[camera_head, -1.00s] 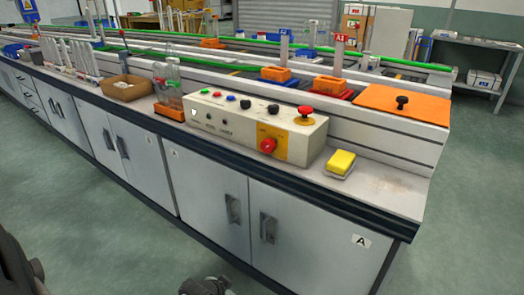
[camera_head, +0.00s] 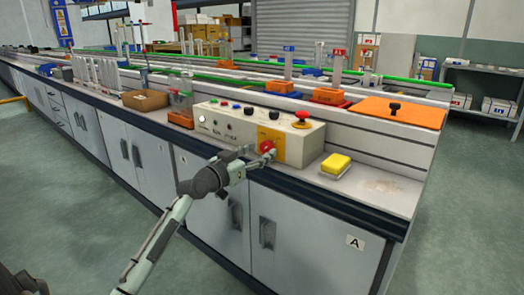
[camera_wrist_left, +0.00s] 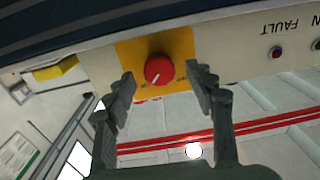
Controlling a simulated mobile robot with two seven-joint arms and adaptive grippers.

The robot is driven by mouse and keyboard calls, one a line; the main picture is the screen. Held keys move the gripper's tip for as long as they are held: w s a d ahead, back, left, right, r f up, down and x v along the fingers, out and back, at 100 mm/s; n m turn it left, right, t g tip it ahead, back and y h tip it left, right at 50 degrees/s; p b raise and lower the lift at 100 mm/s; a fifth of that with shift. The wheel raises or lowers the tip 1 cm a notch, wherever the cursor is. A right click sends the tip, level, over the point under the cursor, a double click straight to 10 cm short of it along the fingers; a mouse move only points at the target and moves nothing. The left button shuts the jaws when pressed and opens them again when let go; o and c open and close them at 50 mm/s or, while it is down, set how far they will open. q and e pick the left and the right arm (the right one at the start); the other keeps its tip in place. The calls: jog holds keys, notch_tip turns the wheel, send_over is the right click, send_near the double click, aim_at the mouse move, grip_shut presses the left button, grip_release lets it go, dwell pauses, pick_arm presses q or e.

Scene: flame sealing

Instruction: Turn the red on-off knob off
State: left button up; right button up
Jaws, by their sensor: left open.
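The red on-off knob (camera_head: 267,146) sits on a yellow plate (camera_head: 280,142) on the front of the cream control box (camera_head: 235,133). In the left wrist view the knob (camera_wrist_left: 159,70) shows a white pointer mark, and the picture is turned upside down. My left gripper (camera_head: 262,156) reaches the front of the box at the knob. In the left wrist view its two fingers (camera_wrist_left: 163,92) are open, one on each side of the knob, with a gap to it on both sides. I cannot tell how far the fingertips stand from the plate. My right gripper is not in view.
A red mushroom button (camera_head: 302,117) stands on top of the box. A yellow sponge (camera_head: 336,164) lies on the bench to its right. Glass bottles (camera_head: 181,105) and a cardboard box (camera_head: 145,100) stand to the left. The bench's dark front edge (camera_head: 330,205) runs below.

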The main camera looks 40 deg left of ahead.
pick_arm(q)
jog(key=shift+w+d, duration=0.1)
jog(key=shift+w, duration=0.7)
jog(key=shift+f, duration=0.1)
jog(key=c, duration=1.1)
jog(key=shift+c, duration=0.3)
